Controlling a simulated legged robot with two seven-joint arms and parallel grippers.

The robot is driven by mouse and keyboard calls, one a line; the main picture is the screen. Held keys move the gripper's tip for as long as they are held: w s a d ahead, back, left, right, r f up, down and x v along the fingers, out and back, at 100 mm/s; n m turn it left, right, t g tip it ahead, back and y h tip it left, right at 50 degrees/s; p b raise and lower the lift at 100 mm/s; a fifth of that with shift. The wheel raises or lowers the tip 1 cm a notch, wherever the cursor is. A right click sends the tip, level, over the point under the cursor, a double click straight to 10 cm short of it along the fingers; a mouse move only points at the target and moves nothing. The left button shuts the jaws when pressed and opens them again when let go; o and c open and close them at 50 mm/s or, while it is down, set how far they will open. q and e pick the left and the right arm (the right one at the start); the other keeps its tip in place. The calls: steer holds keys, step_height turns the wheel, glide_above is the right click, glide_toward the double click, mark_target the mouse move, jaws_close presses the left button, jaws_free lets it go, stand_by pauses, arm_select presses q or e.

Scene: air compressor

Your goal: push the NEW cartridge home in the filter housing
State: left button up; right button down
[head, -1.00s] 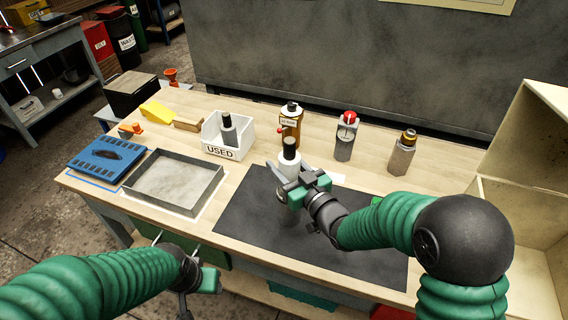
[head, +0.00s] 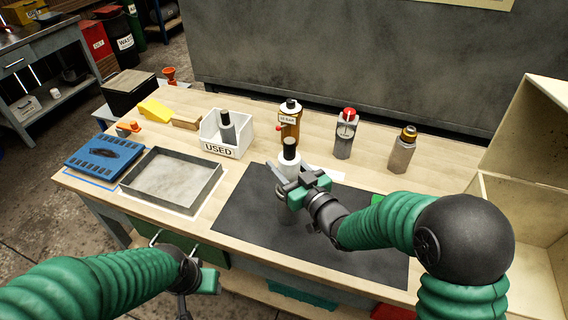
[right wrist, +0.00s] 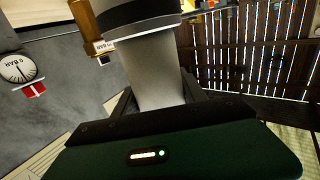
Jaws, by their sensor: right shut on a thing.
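The new cartridge (head: 289,160), a white cylinder with a dark cap, stands upright over the dark mat in the head view. My right gripper (head: 282,178) is shut on it. In the right wrist view the pale cylinder (right wrist: 155,75) with a dark band rises from between the fingers.
A white USED bin (head: 222,150) holds a dark-capped cartridge (head: 227,127). A metal tray (head: 182,203) and a blue case (head: 103,152) lie left. An amber bottle (head: 290,120), a red-topped unit (head: 345,135) and a brass-topped unit (head: 403,152) stand behind. The mat's (head: 345,240) front is clear.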

steer(key=shift+f+b, duration=2.4)
steer(key=shift+f, duration=0.45)
steer(key=c, duration=0.6)
jaws_free()
steer(key=p+v, duration=1.1)
steer(key=v, duration=0.5)
steer(key=shift+s+d, duration=0.25)
steer(key=shift+s, duration=0.05)
steer(key=shift+c, duration=0.3)
